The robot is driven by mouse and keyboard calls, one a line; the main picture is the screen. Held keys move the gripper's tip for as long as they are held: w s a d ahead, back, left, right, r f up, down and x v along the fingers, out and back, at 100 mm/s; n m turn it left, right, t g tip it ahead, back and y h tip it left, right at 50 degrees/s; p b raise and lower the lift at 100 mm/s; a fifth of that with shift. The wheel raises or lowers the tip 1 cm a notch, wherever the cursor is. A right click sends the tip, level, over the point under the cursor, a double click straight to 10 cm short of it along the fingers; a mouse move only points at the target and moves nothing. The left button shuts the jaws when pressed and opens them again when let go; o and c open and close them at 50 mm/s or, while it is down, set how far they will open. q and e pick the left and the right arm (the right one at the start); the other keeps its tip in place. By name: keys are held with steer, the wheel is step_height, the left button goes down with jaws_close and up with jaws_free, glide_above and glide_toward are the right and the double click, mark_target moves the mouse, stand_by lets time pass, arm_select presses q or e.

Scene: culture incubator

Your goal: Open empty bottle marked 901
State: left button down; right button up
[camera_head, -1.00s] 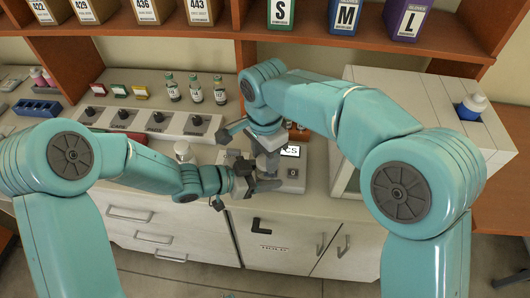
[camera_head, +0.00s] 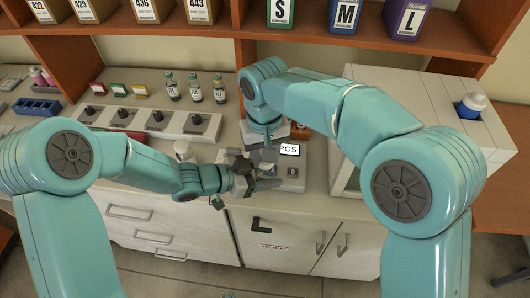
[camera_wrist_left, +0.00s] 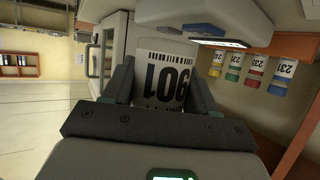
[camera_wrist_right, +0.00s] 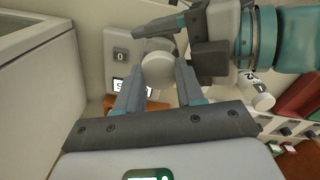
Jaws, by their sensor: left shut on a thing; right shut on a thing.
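The bottle marked 901 (camera_wrist_left: 166,85) shows in the left wrist view, its white label upside down between the jaws. My left gripper (camera_head: 260,182) is shut on the bottle. My right gripper (camera_wrist_right: 158,78) comes from above and is shut on the bottle's round pale cap (camera_wrist_right: 158,58). The left gripper's jaws lie just beyond the cap in the right wrist view. In the head view the grippers hide most of the bottle. I cannot tell whether the cap is loose or whether the bottle is empty.
A device with a lit display (camera_head: 289,149) stands on the counter just behind the grippers. Another white bottle (camera_head: 183,149) stands to the left, by a panel of knobs (camera_head: 157,122). Several small vials (camera_head: 195,90) stand behind. A white cabinet (camera_head: 400,78) is at the right.

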arm_select(q)
steer(key=shift+s+d, duration=0.1)
arm_select(e)
steer(key=n, duration=0.5)
steer(key=shift+w+a, duration=0.1)
steer(key=n, duration=1)
steer(key=shift+n, duration=0.4)
steer(key=n, duration=0.5)
steer(key=shift+r, duration=0.1)
steer(key=n, duration=0.2)
steer(key=shift+n, duration=0.4)
steer(key=n, duration=0.4)
steer(key=shift+n, duration=0.3)
steer(key=shift+o, duration=0.4)
steer(key=n, duration=0.3)
steer(key=shift+n, duration=0.4)
steer(key=shift+r, duration=0.2)
